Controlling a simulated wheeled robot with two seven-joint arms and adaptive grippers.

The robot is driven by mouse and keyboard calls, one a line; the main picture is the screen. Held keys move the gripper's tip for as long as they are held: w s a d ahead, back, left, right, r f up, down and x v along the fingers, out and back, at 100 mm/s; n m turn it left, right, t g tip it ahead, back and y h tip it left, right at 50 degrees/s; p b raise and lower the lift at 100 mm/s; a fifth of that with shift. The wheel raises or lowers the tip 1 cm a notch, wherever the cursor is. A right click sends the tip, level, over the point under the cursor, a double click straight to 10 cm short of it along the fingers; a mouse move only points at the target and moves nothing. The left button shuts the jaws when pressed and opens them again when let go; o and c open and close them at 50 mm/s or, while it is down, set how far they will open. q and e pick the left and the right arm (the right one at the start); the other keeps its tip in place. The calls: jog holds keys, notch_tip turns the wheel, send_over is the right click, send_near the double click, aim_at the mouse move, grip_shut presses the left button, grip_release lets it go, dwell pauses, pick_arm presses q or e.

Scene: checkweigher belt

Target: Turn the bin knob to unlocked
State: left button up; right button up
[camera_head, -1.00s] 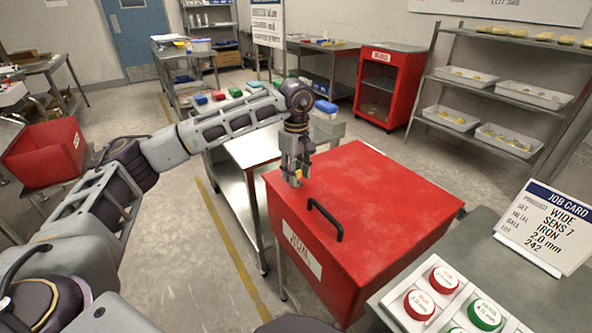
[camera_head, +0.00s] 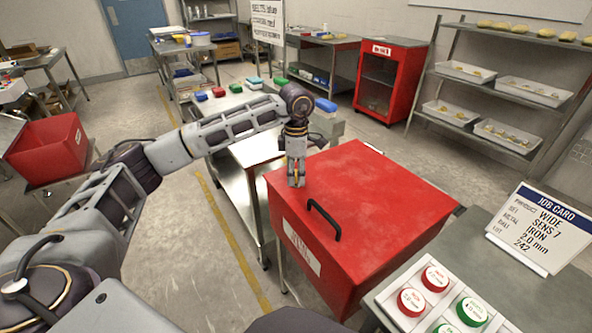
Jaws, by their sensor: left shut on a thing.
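The red bin (camera_head: 375,195) stands in the middle, with a black handle (camera_head: 326,219) near the front edge of its lid and a white label (camera_head: 301,247) on its front. My left gripper (camera_head: 296,180) points down at the lid's left corner, behind the handle. Its fingers are shut on the bin knob, which they hide almost wholly, so I cannot tell which way the knob points. My right gripper is not in view.
A panel of red and green round pieces (camera_head: 440,300) and a job card (camera_head: 540,228) stand on the table at right. A steel table (camera_head: 255,150) is behind my left arm. A red open bin (camera_head: 45,150) is at far left.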

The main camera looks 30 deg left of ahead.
aim_at(296, 173)
pick_arm(q)
jog(key=n+p, duration=0.1)
jog(key=n, duration=0.2)
jog(key=shift+n, duration=0.4)
jog(key=shift+n+p, duration=0.55)
jog(key=shift+n, duration=0.85)
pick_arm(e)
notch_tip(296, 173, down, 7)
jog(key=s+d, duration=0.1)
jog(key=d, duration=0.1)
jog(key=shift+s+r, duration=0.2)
pick_arm(q)
jog(key=o, duration=1)
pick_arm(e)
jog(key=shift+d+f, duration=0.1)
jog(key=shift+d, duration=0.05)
pick_arm(q)
jog(key=shift+r, duration=0.1)
jog(key=shift+r, duration=5.9)
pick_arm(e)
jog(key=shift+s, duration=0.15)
